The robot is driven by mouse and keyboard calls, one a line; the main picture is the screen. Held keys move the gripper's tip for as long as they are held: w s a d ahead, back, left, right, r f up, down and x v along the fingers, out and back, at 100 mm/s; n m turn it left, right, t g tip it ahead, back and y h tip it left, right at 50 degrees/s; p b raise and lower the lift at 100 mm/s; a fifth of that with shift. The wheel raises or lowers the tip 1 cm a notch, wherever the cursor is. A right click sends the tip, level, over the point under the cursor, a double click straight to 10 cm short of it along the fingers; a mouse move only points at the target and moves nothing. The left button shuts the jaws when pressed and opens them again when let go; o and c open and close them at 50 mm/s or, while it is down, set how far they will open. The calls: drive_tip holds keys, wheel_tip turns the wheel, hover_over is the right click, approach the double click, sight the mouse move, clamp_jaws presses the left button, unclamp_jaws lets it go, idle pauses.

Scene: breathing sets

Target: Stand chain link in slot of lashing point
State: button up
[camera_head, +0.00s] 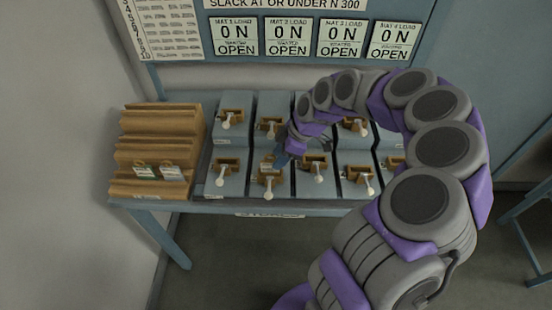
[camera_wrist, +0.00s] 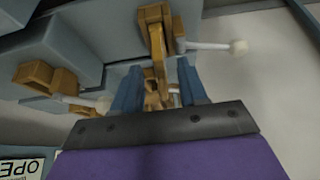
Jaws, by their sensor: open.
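My gripper (camera_head: 281,158) is over the front row of blue-grey blocks, by the second lashing point from the left (camera_head: 270,178). In the wrist view my gripper (camera_wrist: 160,92) is open, with a blue finger on each side of a brass-coloured piece (camera_wrist: 152,97). I cannot tell whether this piece is a chain link or part of a lashing point, nor whether the fingers touch it. A brass lashing point (camera_wrist: 154,28) with a white-knobbed lever lies just beyond the fingertips. Another lashing point (camera_wrist: 45,77) is at the left. No separate chain link can be made out.
Several blue-grey blocks (camera_head: 230,183) with brass fittings and levers stand close together in two rows on the table (camera_head: 225,206). A stepped wooden rack (camera_head: 133,187) with small labelled items stands at the left end. Load signs (camera_head: 289,38) hang behind. My arm hides the right part.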

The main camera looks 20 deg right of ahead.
drive_tip(key=p+v, duration=0.2)
drive_tip(key=v, duration=0.7)
drive_tip(key=s+a+r+m, duration=0.1)
drive_tip(key=s+a+r, duration=0.4)
drive_tip(key=s+a+r+m+g+h, duration=0.1)
drive_tip(key=s+a+m+h, duration=0.15)
drive_tip(key=s, duration=0.55)
drive_tip(key=s+a+r+m+g+h, duration=0.15)
drive_tip(key=s+m, duration=0.25)
drive_tip(key=s, duration=0.4)
drive_tip(key=s+d+f+m, duration=0.1)
drive_tip(key=s+m, duration=0.2)
drive_tip(key=s, duration=0.2)
drive_tip(key=s+d+f+m+h, duration=0.1)
drive_tip(key=s+f+m, duration=0.1)
drive_tip(key=s+m, duration=0.2)
drive_tip(key=shift+s+d+g, duration=0.25)
drive_tip(key=shift+s+g, duration=0.2)
drive_tip(key=shift+s, duration=0.65)
drive_tip(key=shift+a, duration=0.1)
